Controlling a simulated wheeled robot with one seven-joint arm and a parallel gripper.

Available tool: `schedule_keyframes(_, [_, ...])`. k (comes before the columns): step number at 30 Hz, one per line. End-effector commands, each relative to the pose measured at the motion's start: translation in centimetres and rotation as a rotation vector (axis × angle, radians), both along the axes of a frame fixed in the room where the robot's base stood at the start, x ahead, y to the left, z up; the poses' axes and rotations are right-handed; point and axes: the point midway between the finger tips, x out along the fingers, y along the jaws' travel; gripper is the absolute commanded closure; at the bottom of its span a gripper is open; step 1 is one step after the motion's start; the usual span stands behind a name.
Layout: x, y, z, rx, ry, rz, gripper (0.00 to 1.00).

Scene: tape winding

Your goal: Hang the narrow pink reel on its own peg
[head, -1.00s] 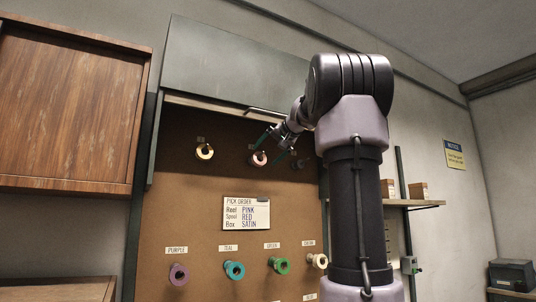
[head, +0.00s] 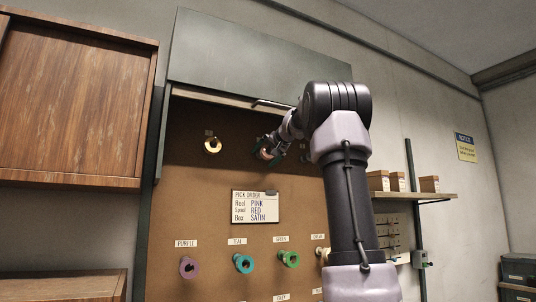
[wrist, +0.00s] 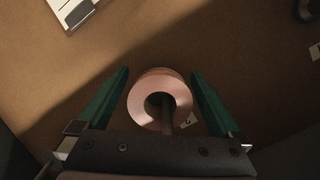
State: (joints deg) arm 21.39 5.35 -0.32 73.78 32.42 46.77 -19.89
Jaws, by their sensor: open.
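The pink reel (head: 266,154) is in the upper part of the brown pegboard, partly hidden by my gripper in the head view. In the wrist view the pink reel (wrist: 144,88) faces me, with a dark peg (wrist: 167,119) showing in its hole. My gripper (wrist: 160,74) is open, with one green finger on each side of the reel and a visible gap on both sides. My gripper also shows at the reel in the head view (head: 267,147). A small label behind the reel is partly covered and cannot be read.
The order card (head: 256,207) hangs below and reads Reel PINK. Purple (head: 189,267), teal (head: 243,263) and green (head: 288,259) reels hang on a lower row. A raised grey door (head: 255,70) is above the board.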

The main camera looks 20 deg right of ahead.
Motion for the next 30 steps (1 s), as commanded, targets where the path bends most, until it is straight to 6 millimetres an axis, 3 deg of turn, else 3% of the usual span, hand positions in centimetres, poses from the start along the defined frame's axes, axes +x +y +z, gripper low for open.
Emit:
schedule_keyframes(8, [0.11, 0.02, -0.03, 0.0, 0.0, 0.0, 0.0])
schedule_keyframes(14, [0.09, 0.01, -0.03, 0.0, 0.0, 0.0, 0.77])
schedule_keyframes(15, [0.1, 0.02, -0.02, 0.0, 0.0, 0.0, 0.79])
schedule_keyframes(30, [0.22, 0.02, 0.79, 0.0, 0.0, 0.0, 0.8])
